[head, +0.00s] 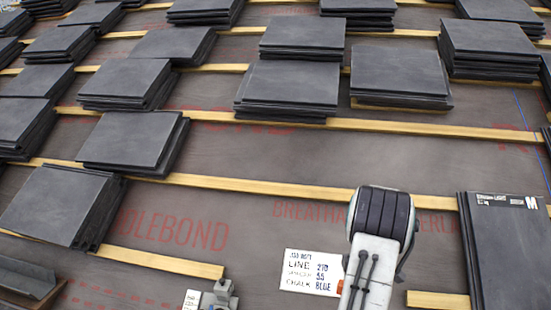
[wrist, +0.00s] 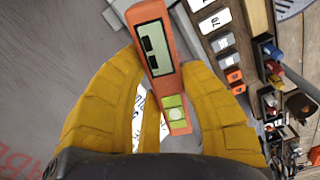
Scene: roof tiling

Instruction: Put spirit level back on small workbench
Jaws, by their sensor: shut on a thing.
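The spirit level (wrist: 160,50) is orange with a grey display and a yellow-green vial. In the wrist view my gripper (wrist: 158,75) has its yellow fingers on either side of the level and is shut on it. The small workbench (wrist: 302,62) appears to be the brown plank surface at the right of the wrist view, beside and apart from the level. In the head view my arm hides the gripper and most of the level; only a small orange bit shows beside the arm.
Number tags (wrist: 212,22), grey and orange blocks and small tools sit on the planks. In the head view, slate stacks (head: 291,88) lie on wooden battens (head: 300,190) over grey membrane. A white note card (head: 312,272) lies left of my arm. A slate pack (head: 512,250) is at right.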

